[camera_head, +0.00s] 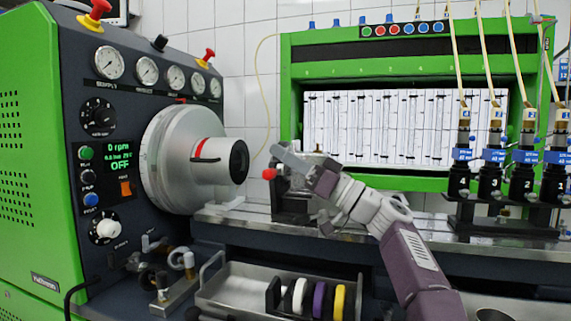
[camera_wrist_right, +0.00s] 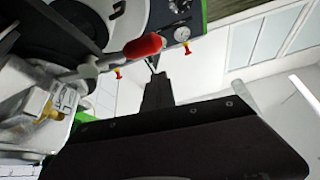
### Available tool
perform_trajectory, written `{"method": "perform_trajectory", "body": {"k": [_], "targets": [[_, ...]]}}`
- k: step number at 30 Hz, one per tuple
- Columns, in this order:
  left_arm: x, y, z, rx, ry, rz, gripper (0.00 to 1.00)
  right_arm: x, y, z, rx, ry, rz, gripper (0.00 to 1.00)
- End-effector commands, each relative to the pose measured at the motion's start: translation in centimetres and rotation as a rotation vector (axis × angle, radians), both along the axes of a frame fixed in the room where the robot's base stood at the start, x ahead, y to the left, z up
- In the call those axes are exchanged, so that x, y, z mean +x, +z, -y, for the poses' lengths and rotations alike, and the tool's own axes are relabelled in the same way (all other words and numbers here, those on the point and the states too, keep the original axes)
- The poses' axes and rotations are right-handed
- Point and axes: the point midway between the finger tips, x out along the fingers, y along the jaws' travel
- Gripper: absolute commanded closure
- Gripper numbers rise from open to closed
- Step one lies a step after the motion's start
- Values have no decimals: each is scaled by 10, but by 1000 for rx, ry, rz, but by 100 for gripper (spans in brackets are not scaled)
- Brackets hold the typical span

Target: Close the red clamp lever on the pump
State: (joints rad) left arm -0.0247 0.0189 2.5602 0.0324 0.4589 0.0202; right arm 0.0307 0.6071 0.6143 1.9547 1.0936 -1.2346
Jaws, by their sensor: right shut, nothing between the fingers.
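The red clamp lever shows as a red knob (camera_head: 269,174) at the left side of the pump (camera_head: 291,204) in the head view. In the right wrist view its red grip (camera_wrist_right: 142,47) sits on a metal rod that runs left to the pump body (camera_wrist_right: 28,128). My right gripper (camera_head: 280,152) comes in from the lower right and is shut and empty. Its tip is just above the red knob in the head view. In the wrist view the dark fingers (camera_wrist_right: 156,78) are close beside the red grip, and I cannot tell whether they touch. My arm hides part of the pump. My left gripper is not in view.
The test bench's silver drive housing (camera_head: 185,160) stands left of the pump. A green frame (camera_head: 291,95) stands behind it. Injectors (camera_head: 460,165) stand on a rack at the right. A metal tray (camera_head: 238,292) with coloured discs is below, in front.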

Motion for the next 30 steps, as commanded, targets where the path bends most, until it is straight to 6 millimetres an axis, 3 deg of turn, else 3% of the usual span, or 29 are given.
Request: {"method": "perform_trajectory", "body": {"k": [1,2,4,13,18,30], "targets": [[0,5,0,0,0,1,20,-5,11,0,0,-2,3,100],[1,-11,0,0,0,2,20,-6,-5,10,-1,-5,-1,100],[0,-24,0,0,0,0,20,-12,-15,25,0,-5,0,100],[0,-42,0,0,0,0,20,-30,-36,73,0,-4,0,100],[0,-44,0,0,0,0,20,-34,-40,81,1,-1,1,100],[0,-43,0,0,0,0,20,-34,-39,82,1,-1,1,100]]}}
